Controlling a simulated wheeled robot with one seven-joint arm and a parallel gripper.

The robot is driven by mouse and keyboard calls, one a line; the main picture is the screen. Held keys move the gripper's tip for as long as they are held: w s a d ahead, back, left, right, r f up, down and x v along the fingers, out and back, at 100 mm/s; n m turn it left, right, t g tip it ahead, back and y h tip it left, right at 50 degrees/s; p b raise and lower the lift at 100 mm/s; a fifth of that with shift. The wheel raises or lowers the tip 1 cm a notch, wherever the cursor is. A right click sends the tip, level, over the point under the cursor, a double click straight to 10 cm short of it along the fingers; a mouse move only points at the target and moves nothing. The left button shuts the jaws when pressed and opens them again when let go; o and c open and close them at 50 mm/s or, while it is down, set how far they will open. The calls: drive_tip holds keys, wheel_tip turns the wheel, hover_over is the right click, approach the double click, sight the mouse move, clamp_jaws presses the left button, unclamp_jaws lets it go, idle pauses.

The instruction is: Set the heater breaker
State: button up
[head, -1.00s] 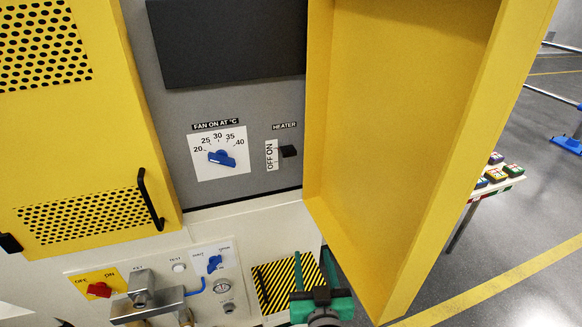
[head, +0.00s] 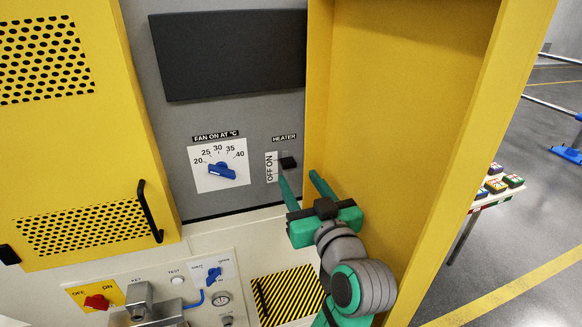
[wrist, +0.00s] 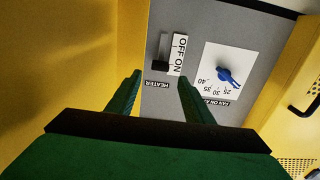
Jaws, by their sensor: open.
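The heater breaker (head: 288,162) is a small black lever on the grey panel, under the HEATER label. Its white OFF/ON strip (head: 270,168) stands to its left, and the lever appears beside the ON end. In the wrist view the lever (wrist: 160,67) shows just beyond the fingertips, between their lines. My gripper (head: 298,176) is open and empty, its green fingers pointing at the panel just below and right of the lever. I cannot tell whether a fingertip touches the panel.
The open yellow door (head: 400,130) stands close on the right of my arm. A blue fan dial (head: 222,171) sits left of the breaker. Below are a red switch (head: 97,302), a blue knob (head: 214,274) and a striped hatch (head: 290,297).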

sight(290, 166)
drive_tip(key=shift+x, duration=3.55)
drive_tip(key=shift+f, duration=0.1)
